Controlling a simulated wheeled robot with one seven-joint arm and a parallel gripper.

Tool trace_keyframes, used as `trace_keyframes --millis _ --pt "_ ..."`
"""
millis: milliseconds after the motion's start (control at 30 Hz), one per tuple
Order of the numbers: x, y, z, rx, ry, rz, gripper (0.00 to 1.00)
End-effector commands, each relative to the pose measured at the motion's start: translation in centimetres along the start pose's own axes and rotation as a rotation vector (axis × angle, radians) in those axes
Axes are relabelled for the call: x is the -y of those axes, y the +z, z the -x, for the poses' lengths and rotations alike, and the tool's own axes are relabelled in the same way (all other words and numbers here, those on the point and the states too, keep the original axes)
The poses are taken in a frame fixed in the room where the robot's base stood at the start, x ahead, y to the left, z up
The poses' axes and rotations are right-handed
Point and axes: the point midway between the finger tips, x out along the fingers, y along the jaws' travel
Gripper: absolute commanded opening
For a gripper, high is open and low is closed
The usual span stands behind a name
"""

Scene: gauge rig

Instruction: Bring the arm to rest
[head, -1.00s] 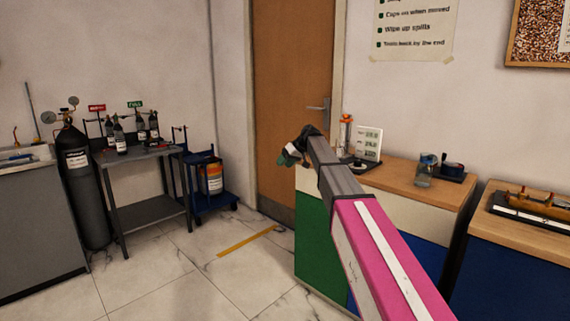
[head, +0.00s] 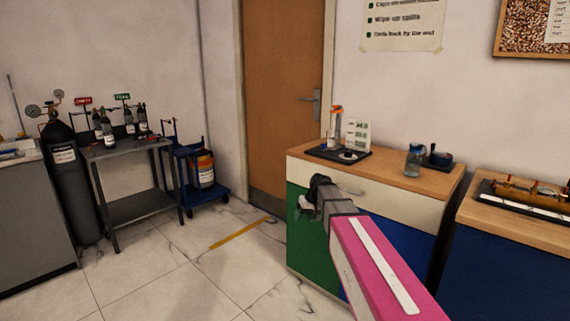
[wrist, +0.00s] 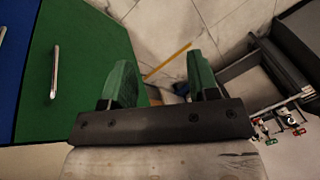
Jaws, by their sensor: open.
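My gripper (wrist: 162,82) is open in the wrist view, its two green-padded fingers apart with nothing between them. Floor tiles and a yellow floor line show beyond the fingers. In the head view my gripper (head: 304,204) is small, at the far end of my grey and magenta arm, in front of the cabinet's green side. The cabinet (head: 378,186) has a wooden top, a cream drawer and green and blue fronts.
A dark tray (head: 338,154) and a glass jar (head: 413,161) stand on the cabinet. A grey cart (head: 140,208) with small bottles, a dark gas cylinder (head: 68,185) and a blue trolley (head: 205,195) stand at left. The floor (head: 180,270) between is clear.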

Motion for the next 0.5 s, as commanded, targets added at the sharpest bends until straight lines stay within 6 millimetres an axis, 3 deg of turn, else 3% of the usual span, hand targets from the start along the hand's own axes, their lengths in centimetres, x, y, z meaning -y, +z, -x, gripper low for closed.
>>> trace_keyframes --millis 33,300,400,500 --pt "-0.7 4.0 -0.9 0.022 0.030 -0.038 0.55" --pt "-4.1 18.8 -4.4 0.118 0.203 -0.221 0.55" --pt "-4.8 23.0 -4.9 0.142 0.255 -0.267 0.55" --pt "-5.2 25.8 -5.2 0.159 0.294 -0.300 0.55"
